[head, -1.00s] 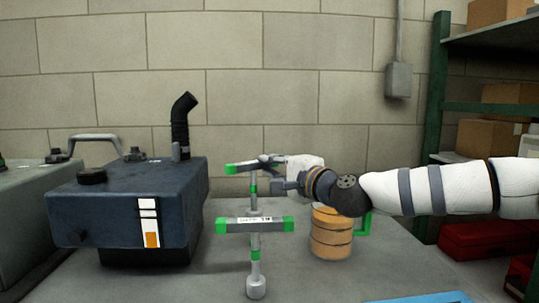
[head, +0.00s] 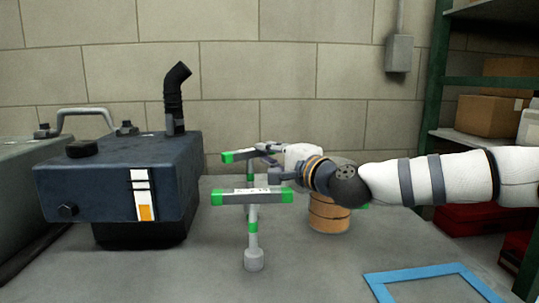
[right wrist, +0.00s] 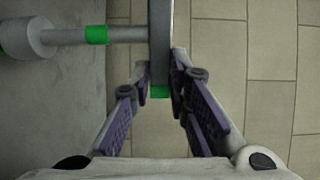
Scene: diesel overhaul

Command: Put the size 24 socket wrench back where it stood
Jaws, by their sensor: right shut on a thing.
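Two T-handled socket wrenches with green-tipped bars show in the head view; I cannot read a size on either. The near wrench (head: 230,198) stands upright on the table, a pale label on its bar and its socket down. My right gripper (head: 268,157) is shut on the bar of the wrench behind it (head: 232,156), holding it upright. This held wrench also shows in the right wrist view (right wrist: 159,45), its bar between the fingers and its shaft and socket to the left. In the head view its lower end is hidden behind the near wrench, so I cannot tell whether it touches the table.
A dark blue engine block (head: 95,190) with a black elbow pipe stands at left. An orange-brown ringed cylinder (head: 328,213) stands behind my right arm. A blue square outline (head: 420,275) marks the table at front right. Green shelving (head: 435,110) stands at right.

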